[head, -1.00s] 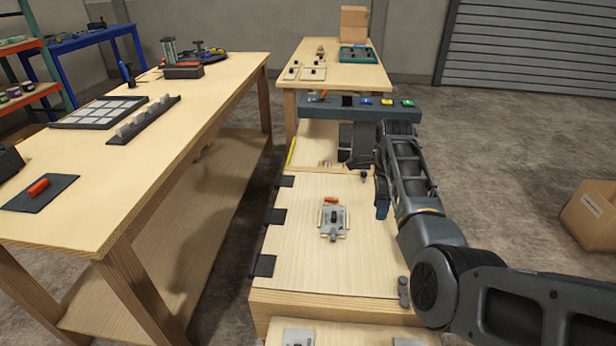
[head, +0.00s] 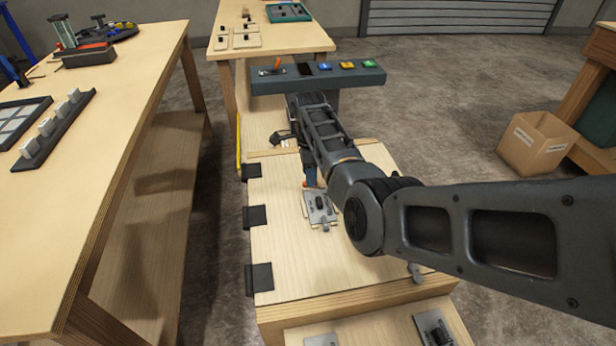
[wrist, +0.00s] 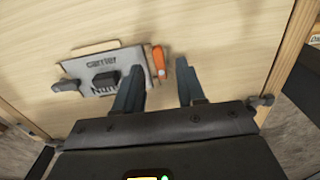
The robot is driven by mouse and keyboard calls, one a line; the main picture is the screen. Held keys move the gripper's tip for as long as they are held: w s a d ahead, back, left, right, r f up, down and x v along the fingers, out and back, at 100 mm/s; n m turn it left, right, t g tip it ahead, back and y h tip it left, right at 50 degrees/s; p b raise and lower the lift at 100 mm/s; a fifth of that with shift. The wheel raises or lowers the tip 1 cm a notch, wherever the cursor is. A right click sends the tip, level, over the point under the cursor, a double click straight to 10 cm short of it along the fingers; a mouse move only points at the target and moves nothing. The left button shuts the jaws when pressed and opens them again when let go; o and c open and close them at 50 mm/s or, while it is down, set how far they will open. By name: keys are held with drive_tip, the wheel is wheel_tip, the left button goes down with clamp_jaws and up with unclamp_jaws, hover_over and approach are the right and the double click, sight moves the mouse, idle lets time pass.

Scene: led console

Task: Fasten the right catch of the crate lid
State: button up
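The pale wooden crate lid (head: 285,250) lies flat, with black hinges along its left edge. A small grey catch (head: 415,272) sits at its near right edge; I cannot tell if it is fastened. Another grey catch (wrist: 263,101) shows at the lid's edge in the wrist view; my arm hides the far right edge in the head view. My gripper (wrist: 158,68) is open and empty, its fingers apart over the lid, beside a grey plate marked "carrier" (wrist: 130,62). In the head view, my arm mostly hides the gripper. The plate also shows there (head: 319,208).
An orange piece (wrist: 158,62) lies at the plate's end. A console (head: 320,78) with coloured buttons stands beyond the crate. A long workbench (head: 110,140) is on the left, a cardboard box (head: 535,143) on the right. The floor right of the crate is mostly clear.

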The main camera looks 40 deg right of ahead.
drive_tip(key=shift+f, duration=1)
clamp_jaws()
